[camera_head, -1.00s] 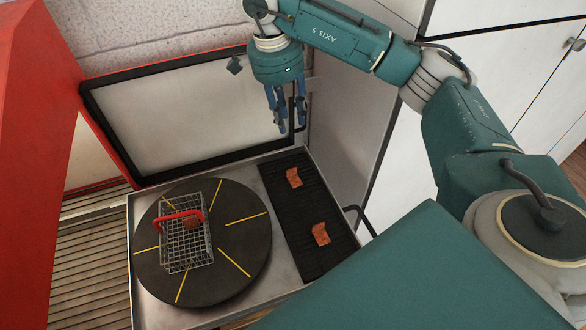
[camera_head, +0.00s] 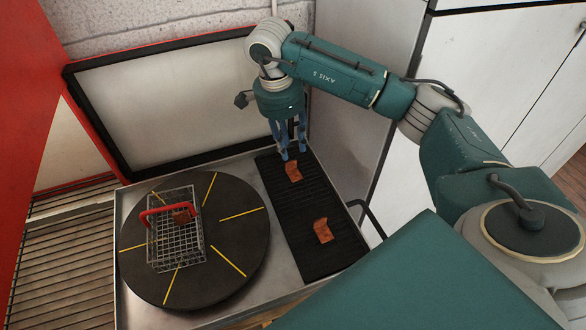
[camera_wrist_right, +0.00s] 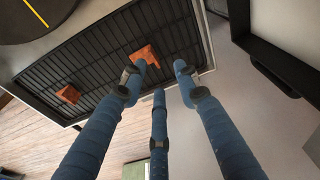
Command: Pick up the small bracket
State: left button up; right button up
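Two small copper-brown brackets lie apart on a black ribbed mat (camera_head: 284,203). The far bracket (camera_head: 293,171) is near the mat's back end, and the near bracket (camera_head: 322,231) is further forward. Both also show in the right wrist view, the far one (camera_wrist_right: 146,55) closer to the fingers and the other (camera_wrist_right: 68,94) to the left. My right gripper (camera_head: 292,154) points down just behind and above the far bracket. Its three blue fingers (camera_wrist_right: 157,76) are spread with nothing between them. I cannot tell which bracket is the smaller. My left gripper is not in view.
A wire basket (camera_head: 163,257) with a red handle stands on a round black turntable (camera_head: 245,238) with yellow lines, left of the mat. A brown piece (camera_head: 182,216) is in the basket. A framed pale panel (camera_head: 190,108) stands behind, and a grey wall is at the right.

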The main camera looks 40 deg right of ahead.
aim_at(293, 169)
jog(key=f, duration=0.1)
jog(key=f+p, duration=0.1)
jog(key=f, duration=0.1)
jog(key=f+p, duration=0.1)
jog(key=shift+s+a+f, duration=0.2)
jog(key=shift+s+a, duration=0.05)
jog(key=shift+s, duration=0.15)
jog(key=shift+d+f, duration=0.1)
jog(key=shift+f, duration=0.25)
grip_shut()
jog(key=shift+r, duration=0.1)
